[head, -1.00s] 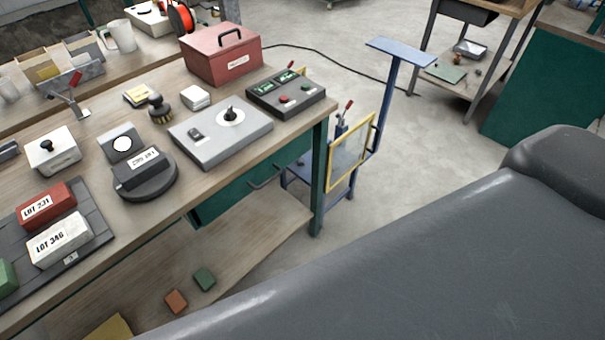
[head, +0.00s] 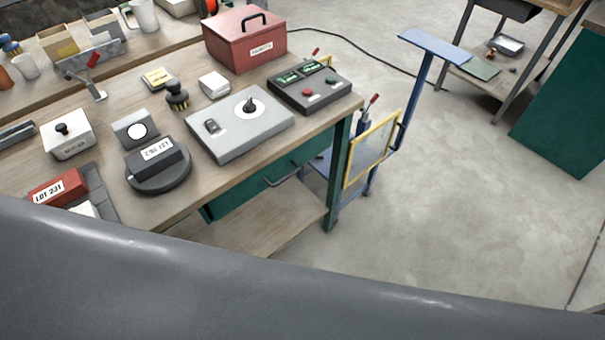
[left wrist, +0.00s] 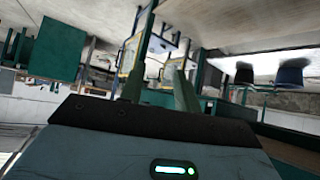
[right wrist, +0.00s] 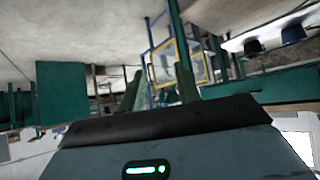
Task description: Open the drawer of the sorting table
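The sorting table (head: 130,82) is a wooden-topped bench with green legs. Its green drawer (head: 240,195) sits under the front edge at the right end, with a dark bar handle (head: 282,178). The drawer looks shut, and its left part is partly hidden by the tabletop. Neither gripper shows in the head view. In the left wrist view my left gripper (left wrist: 158,88) has two fingers apart with nothing between them. In the right wrist view my right gripper (right wrist: 160,88) is also open and empty. Both appear away from the handle.
On the tabletop are a red box (head: 243,42), a control panel (head: 310,86), a grey dial unit (head: 238,128) and a round black stand (head: 158,170). A blue trolley with a yellow-framed panel (head: 371,150) stands close right of the table. The floor (head: 450,210) further right is clear.

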